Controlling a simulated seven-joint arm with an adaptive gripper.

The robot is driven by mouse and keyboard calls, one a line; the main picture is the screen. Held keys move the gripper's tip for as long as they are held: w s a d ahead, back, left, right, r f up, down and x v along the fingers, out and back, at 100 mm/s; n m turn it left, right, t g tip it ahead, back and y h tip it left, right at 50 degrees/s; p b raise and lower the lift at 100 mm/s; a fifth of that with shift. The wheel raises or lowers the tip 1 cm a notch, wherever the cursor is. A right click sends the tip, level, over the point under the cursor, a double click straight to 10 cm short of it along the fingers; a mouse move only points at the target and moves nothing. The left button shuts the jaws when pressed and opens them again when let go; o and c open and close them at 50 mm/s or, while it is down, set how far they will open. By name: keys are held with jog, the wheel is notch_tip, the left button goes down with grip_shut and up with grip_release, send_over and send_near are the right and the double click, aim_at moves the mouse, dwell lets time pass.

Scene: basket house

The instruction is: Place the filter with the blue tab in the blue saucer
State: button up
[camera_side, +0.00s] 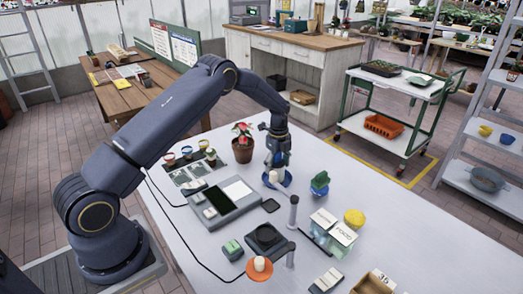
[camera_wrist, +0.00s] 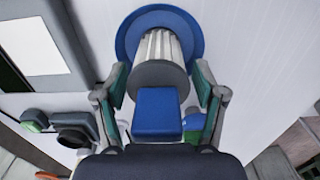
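The filter (camera_wrist: 158,58), a pale ribbed cylinder with a grey cap and a blue tab (camera_wrist: 158,113), is over the blue saucer (camera_wrist: 196,28) in the wrist view. In the side view the pale filter (camera_side: 273,177) appears upright within the rim of the blue saucer (camera_side: 287,181); contact with its bottom is hard to tell. My gripper (camera_wrist: 160,88) is right above it, one finger on each side of the cap and tab. The fingers look apart from the tab, with small gaps. My gripper (camera_side: 277,163) partly hides the filter's top in the side view.
A potted red flower (camera_side: 242,143) stands close left of my gripper. A green object (camera_side: 320,183) stands to the right.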

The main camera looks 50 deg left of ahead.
jog(key=shift+o, duration=0.4)
notch_tip(320, 180, up, 12)
jog(key=shift+r, duration=0.1)
jog(key=s+d+r+n+t, duration=0.1)
jog(key=s+d+r+n, duration=0.3)
jog(key=s+r, duration=0.4)
jog(key=s+d+r+n+t, duration=0.2)
jog(key=s+d+r+n, duration=0.3)
jog(key=r, duration=0.5)
jog(key=s+d+f+n+t, duration=0.1)
jog(key=s+d+n, duration=0.3)
jog(key=s+n, duration=0.5)
jog(key=s+t, duration=0.1)
jog(key=s, duration=1)
jog(key=shift+t, duration=0.3)
